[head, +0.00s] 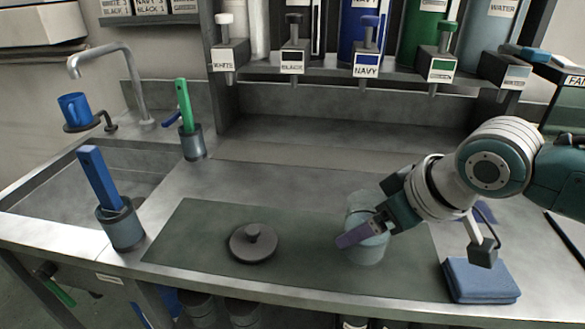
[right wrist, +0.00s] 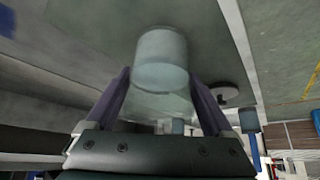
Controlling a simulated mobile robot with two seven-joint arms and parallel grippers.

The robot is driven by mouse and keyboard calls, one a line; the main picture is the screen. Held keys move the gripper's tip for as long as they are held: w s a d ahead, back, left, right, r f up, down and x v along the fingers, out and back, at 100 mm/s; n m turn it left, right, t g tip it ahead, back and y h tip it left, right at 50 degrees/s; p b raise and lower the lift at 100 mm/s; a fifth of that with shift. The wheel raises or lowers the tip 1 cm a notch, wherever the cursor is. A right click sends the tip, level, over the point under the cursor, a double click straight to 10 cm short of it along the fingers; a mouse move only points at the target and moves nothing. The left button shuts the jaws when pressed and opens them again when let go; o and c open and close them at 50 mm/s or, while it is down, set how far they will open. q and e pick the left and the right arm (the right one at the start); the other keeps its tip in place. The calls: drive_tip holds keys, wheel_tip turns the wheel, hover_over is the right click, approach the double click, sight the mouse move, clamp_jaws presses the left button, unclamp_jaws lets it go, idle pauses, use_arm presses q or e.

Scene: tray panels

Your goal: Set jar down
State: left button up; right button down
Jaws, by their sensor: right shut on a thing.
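The jar (head: 366,250) is a pale, see-through glass cylinder over the right part of the dark green mat (head: 190,235). My right gripper (head: 362,233) is shut on its side, with purple fingers around it. The jar looks upright, with its base at or very close to the mat; I cannot tell if it touches. In the right wrist view the jar (right wrist: 161,62) sits between the two fingers of the right gripper (right wrist: 160,80). A dark round lid with a knob (head: 253,243) lies on the mat, left of the jar. My left gripper is not in view.
A folded blue cloth (head: 480,280) lies right of the mat. A holder with a blue-handled tool (head: 122,225) stands at the left, near the sink (head: 60,190). Labelled dispensers, including navy (head: 366,62), hang at the back. The mat's left part is clear.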

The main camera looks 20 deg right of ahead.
unclamp_jaws()
drive_tip(key=shift+s+r, duration=0.1)
drive_tip(key=shift+r, duration=0.25)
drive_tip(key=p+v, duration=0.4)
drive_tip(key=v, duration=0.7)
drive_tip(key=s+a+f+g, duration=0.1)
drive_tip(key=s+a, duration=0.2)
drive_tip(key=s, duration=0.4)
drive_tip(key=s+a+f+g+h, duration=0.1)
drive_tip(key=s+a, duration=0.3)
drive_tip(key=s, duration=0.4)
drive_tip(key=shift+a+m+g, duration=0.25)
drive_tip(key=shift+m+g, duration=0.15)
